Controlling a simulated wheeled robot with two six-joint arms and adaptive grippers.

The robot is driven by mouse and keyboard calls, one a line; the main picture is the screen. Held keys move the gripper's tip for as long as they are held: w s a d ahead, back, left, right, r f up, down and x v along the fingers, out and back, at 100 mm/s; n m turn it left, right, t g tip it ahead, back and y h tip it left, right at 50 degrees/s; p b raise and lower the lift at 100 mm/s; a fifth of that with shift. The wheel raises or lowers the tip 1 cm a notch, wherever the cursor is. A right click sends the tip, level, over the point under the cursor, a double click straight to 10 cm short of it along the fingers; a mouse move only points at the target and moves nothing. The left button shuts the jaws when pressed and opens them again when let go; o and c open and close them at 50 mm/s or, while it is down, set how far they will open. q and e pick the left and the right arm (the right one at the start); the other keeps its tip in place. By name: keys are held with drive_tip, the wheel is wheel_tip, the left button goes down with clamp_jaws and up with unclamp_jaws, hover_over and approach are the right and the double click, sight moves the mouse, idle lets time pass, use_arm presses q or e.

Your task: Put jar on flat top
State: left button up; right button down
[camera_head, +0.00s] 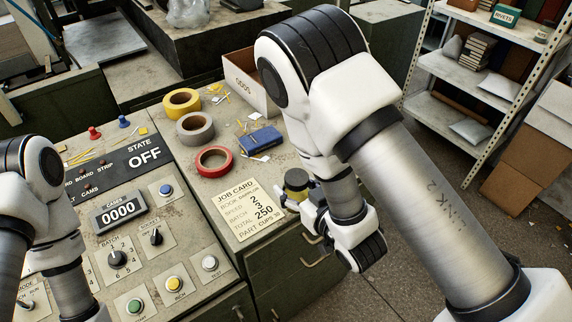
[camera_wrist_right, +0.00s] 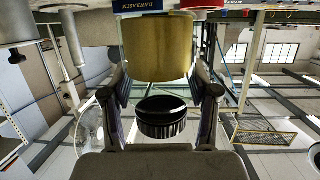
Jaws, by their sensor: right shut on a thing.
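The jar (camera_head: 297,180) has a dark lid and a yellow-gold body. In the head view it stands out at the right edge of the flat top (camera_head: 228,140), beside the job card. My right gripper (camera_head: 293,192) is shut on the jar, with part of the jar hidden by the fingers. In the right wrist view the black ribbed lid (camera_wrist_right: 162,118) sits between the fingers, with a gold cylinder (camera_wrist_right: 157,48) beyond it. I cannot tell whether the jar touches the top. My left arm shows at the left, but its gripper is outside the view.
Yellow tape (camera_head: 182,102), grey tape (camera_head: 195,128) and red tape (camera_head: 213,161) lie on the flat top. A blue box (camera_head: 260,139), a white bin (camera_head: 248,82) and the job card (camera_head: 247,208) are also there. The control panel (camera_head: 125,215) is to the left.

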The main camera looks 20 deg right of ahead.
use_arm(q)
wheel_tip(320, 180, down, 7)
drive_tip(key=b, duration=0.5)
use_arm(e)
drive_tip(key=w, duration=0.3)
drive_tip(key=w+d+f, duration=0.1)
drive_tip(key=shift+w+f, duration=0.1)
drive_tip(key=shift+w, duration=0.2)
drive_tip(key=w+p, duration=0.1)
drive_tip(key=w, duration=0.1)
drive_tip(key=w+d+p, duration=0.1)
drive_tip(key=w, duration=0.2)
drive_tip(key=w+d+p, duration=0.1)
drive_tip(key=w, duration=0.1)
drive_tip(key=shift+w+d+r+p, duration=0.2)
drive_tip(key=shift+p, duration=0.2)
wheel_tip(320, 180, down, 3)
drive_tip(key=shift+a+r+p, duration=0.1)
drive_tip(key=shift+a+p, duration=0.05)
drive_tip(key=shift+p, duration=0.4)
drive_tip(key=shift+f, duration=0.55)
use_arm(q)
wheel_tip(320, 180, up, 4)
drive_tip(key=shift+w+r, duration=0.1)
drive_tip(key=shift+r, duration=0.15)
use_arm(e)
drive_tip(key=shift+c, duration=1.4)
unclamp_jaws()
drive_tip(key=shift+f, duration=0.1)
